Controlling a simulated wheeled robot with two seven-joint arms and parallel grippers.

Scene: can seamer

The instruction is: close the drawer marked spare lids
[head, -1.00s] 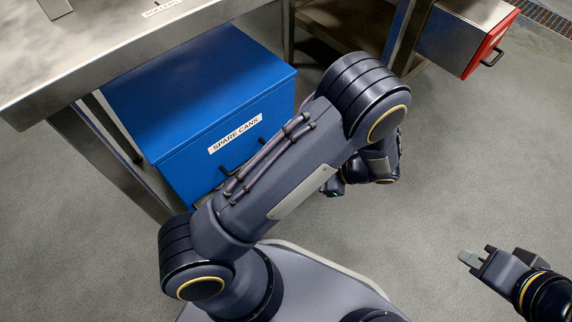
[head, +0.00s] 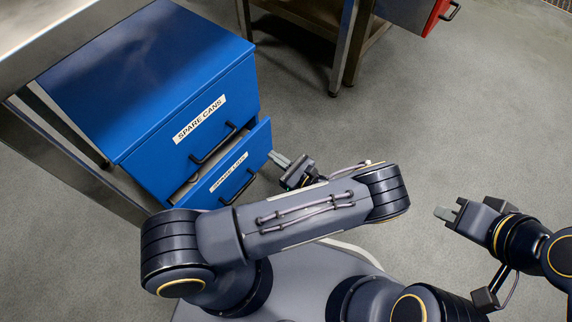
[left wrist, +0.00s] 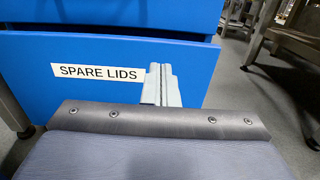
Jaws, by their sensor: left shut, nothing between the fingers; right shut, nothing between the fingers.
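The blue cabinet (head: 150,75) stands under the bench at the left, with the drawer marked spare cans (head: 200,118) above. The drawer marked spare lids (head: 228,175) is below it and stands out from the cabinet, with a dark handle (head: 238,187) on its front. Its label also shows in the left wrist view (left wrist: 98,72). My left gripper (head: 279,159) is shut and empty, at the right end of the lids drawer's front. In the left wrist view its fingertips (left wrist: 161,84) are in front of that drawer face; I cannot tell whether they touch. My right gripper (head: 445,213) is shut and empty, over the floor at right.
A steel bench (head: 60,35) overhangs the cabinet, with a leg (head: 75,160) at its left. Another table's legs (head: 350,45) and a red-fronted drawer (head: 437,15) stand at the back. The floor (head: 420,120) between is clear.

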